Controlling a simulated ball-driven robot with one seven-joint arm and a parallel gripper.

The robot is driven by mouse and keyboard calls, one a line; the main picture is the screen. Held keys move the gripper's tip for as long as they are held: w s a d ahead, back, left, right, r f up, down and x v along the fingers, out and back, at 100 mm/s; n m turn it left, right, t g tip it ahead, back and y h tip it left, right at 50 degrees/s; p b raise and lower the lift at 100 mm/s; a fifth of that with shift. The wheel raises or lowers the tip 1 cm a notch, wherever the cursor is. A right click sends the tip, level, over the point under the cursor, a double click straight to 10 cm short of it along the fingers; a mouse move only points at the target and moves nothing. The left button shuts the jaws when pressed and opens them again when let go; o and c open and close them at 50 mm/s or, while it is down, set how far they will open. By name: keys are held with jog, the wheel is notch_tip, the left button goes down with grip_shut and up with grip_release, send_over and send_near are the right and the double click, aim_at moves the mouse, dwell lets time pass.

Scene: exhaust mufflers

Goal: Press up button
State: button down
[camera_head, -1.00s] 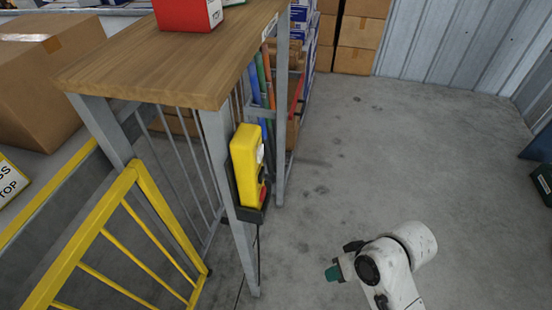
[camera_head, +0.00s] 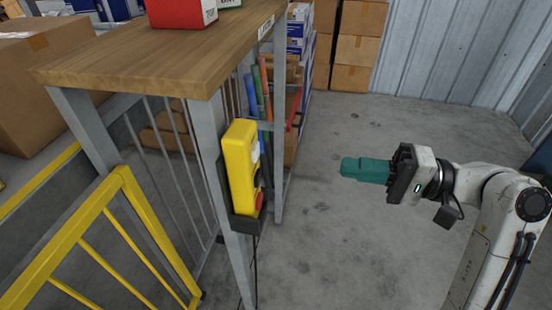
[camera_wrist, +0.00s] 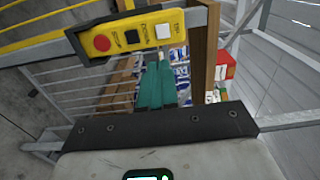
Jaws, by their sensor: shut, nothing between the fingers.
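A yellow control box (camera_head: 241,167) hangs in a dark holder on a grey leg of the wooden-topped bench. In the wrist view the control box (camera_wrist: 130,36) lies sideways across the top, with a red button (camera_wrist: 102,43) at left, a dark button (camera_wrist: 132,37) in the middle and a white button (camera_wrist: 163,31) at right. Markings on them are too small to read. My gripper (camera_head: 345,167) has teal fingers, shut and empty, pointing left toward the box with a clear gap. In the wrist view its fingertips (camera_wrist: 158,70) show below the dark and white buttons.
The wooden bench top (camera_head: 150,55) carries a red box (camera_head: 182,12). A yellow railing (camera_head: 95,235) stands at front left. Cardboard boxes (camera_head: 358,45) are stacked at the back. The floor around my gripper is clear.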

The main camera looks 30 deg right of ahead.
aim_at(258, 153)
jog(key=shift+s+r, duration=0.1)
jog(key=shift+r, duration=0.15)
jog(key=p+x, duration=0.2)
jog(key=x, duration=1.2)
jog(key=shift+r, duration=0.1)
